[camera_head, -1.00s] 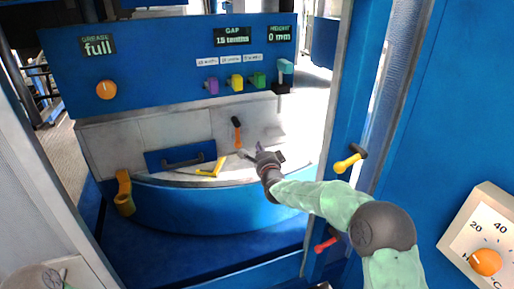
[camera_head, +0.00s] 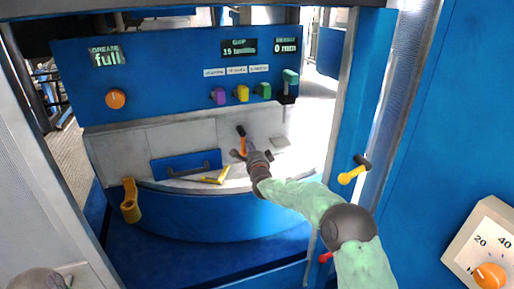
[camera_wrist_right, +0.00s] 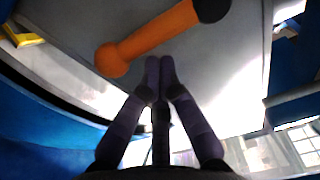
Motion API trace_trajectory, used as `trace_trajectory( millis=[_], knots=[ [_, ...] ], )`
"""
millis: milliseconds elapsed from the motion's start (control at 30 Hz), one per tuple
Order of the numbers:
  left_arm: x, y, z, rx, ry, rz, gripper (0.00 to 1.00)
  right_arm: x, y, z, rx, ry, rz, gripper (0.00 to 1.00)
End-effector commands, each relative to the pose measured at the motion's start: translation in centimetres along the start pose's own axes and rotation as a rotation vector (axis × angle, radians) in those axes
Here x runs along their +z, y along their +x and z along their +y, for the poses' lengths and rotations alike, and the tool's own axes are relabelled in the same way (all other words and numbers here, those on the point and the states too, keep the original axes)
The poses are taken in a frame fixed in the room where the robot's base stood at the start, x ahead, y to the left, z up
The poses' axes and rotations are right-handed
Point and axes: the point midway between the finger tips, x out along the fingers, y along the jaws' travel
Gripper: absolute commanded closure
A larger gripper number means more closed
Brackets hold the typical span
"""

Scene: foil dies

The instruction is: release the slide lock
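An orange lever with a black end (camera_head: 242,140) stands against the pale grey panel at the back of the machine. I cannot tell from any label whether it is the slide lock. In the right wrist view the lever (camera_wrist_right: 150,42) lies slantwise, just beyond the fingertips. My right gripper (camera_head: 249,150) is in front of the lever's lower part and hides some of it. In the right wrist view its fingers (camera_wrist_right: 160,68) come together at the tips with nothing between them. Whether they touch the lever is unclear. My left gripper is out of view.
A yellow angled handle (camera_head: 216,176) and a blue drawer-like piece with a dark handle (camera_head: 184,166) are left of the gripper. Purple, yellow and green knobs (camera_head: 242,93) sit above.

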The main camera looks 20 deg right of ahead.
Motion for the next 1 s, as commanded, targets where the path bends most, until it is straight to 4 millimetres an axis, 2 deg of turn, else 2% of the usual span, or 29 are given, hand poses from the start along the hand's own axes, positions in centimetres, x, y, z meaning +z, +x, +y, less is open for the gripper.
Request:
trace_trajectory(
  millis=[433, 1000],
  knots=[
    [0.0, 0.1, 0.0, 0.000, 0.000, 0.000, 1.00, 0.2, -0.1, 0.1, 0.000, 0.004, 0.000, 1.00],
    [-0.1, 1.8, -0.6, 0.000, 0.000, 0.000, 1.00, 0.8, -0.2, 0.4, 0.013, 0.098, 0.000, 1.00]
  ],
)
